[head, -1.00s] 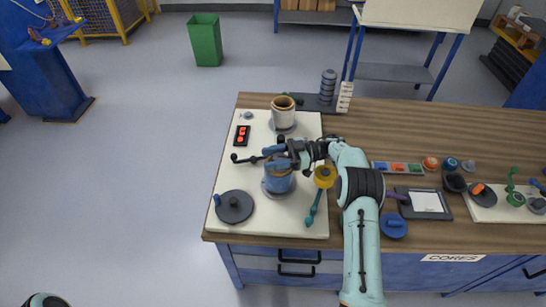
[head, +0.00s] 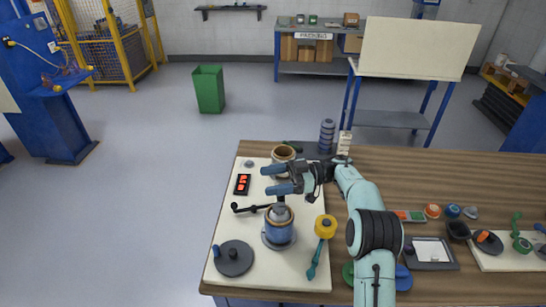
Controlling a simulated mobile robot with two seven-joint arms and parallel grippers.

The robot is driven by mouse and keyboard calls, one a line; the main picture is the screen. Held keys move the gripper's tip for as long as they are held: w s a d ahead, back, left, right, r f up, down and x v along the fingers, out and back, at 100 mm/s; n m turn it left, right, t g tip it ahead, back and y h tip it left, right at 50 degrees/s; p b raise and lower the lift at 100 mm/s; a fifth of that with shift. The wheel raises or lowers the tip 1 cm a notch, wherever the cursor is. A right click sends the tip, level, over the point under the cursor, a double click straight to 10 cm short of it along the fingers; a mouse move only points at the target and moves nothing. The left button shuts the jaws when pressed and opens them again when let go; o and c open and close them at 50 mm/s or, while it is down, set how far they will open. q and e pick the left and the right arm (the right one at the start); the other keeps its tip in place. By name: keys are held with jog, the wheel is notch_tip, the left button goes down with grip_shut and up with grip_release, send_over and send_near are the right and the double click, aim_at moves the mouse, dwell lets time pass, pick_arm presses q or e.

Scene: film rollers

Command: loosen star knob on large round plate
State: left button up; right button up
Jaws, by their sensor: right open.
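A dark grey round plate (head: 234,258) lies at the near left of the white board, with a small dark knob on its middle and a blue peg at its rim. A blue roller (head: 279,229) stands upright on a round metal base, with a grey post at its top. I cannot tell which of these carries the star knob. My right gripper (head: 271,180) has two blue fingers pointing left, spread apart and empty. It is above the blue roller and, in the picture, overlaps the front of a cream roller (head: 283,153). My left gripper is out of view.
The white board (head: 222,213) also holds a red-button box (head: 242,184), a black lever (head: 249,208) and a yellow-headed teal tool (head: 325,227). A clipboard and small parts lie further right.

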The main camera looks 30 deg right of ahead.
notch_tip(320, 180, up, 8)
jog(key=shift+p, duration=0.45)
